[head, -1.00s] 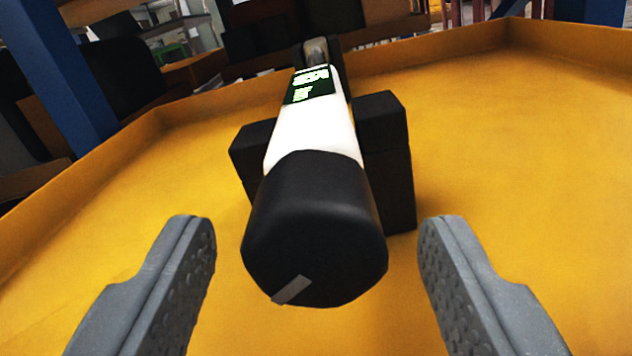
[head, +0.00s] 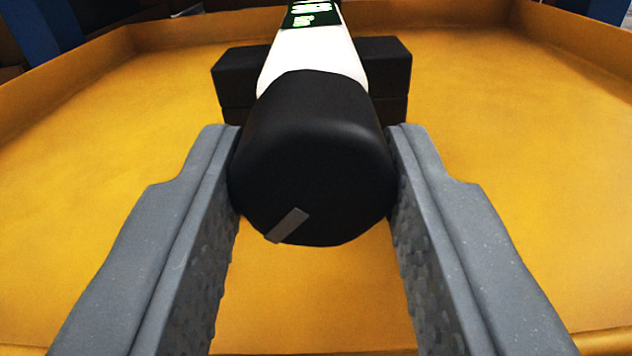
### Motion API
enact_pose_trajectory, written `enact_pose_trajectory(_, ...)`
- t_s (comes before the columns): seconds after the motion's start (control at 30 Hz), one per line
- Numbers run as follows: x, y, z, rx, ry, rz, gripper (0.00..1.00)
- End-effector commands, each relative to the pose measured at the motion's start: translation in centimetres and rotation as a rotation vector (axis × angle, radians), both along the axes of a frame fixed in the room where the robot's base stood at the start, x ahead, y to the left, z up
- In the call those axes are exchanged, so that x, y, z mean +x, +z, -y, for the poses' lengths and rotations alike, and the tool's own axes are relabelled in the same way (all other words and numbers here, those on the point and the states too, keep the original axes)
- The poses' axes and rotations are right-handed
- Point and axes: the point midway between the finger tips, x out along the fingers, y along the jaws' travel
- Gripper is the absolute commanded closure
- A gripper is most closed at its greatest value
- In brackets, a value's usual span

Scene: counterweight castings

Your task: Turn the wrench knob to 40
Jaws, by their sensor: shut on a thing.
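The wrench's black knob (head: 315,150) faces me in the middle of the head view, with a grey mark on its lower left face. Behind it is the wrench's white body (head: 314,58) with a dark display (head: 312,14) at the top edge. The green display text is too small and cut off to read. My gripper (head: 313,185) is shut on the knob, one grey finger against each side. The far end of the wrench is out of view.
A black block support (head: 388,68) stands behind the knob, under the wrench body. The yellow tray (head: 520,160) has a raised rim at the back and sides. Its floor is clear to the left and right.

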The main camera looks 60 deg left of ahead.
Motion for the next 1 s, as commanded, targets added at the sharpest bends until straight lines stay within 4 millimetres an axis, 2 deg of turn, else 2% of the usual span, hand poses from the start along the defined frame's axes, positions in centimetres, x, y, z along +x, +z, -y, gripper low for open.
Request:
enact_pose_trajectory(0.27, 0.07, 0.0, 0.08, -0.127, -0.001, 0.175, 0.89)
enact_pose_trajectory(0.63, 0.06, 0.08, -0.01, -0.141, 0.0, 0.197, 0.89)
enact_pose_trajectory(0.67, 0.07, 0.09, -0.01, -0.141, 0.0, 0.197, 0.61)
enact_pose_trajectory(0.7, 0.06, 0.08, -0.01, -0.141, 0.0, 0.197, 0.5)
enact_pose_trajectory(0.73, 0.05, 0.08, -0.01, -0.141, 0.0, 0.197, 0.45)
enact_pose_trajectory(1.0, 0.03, 0.04, 0.02, -0.14, 0.0, 0.195, 0.45)
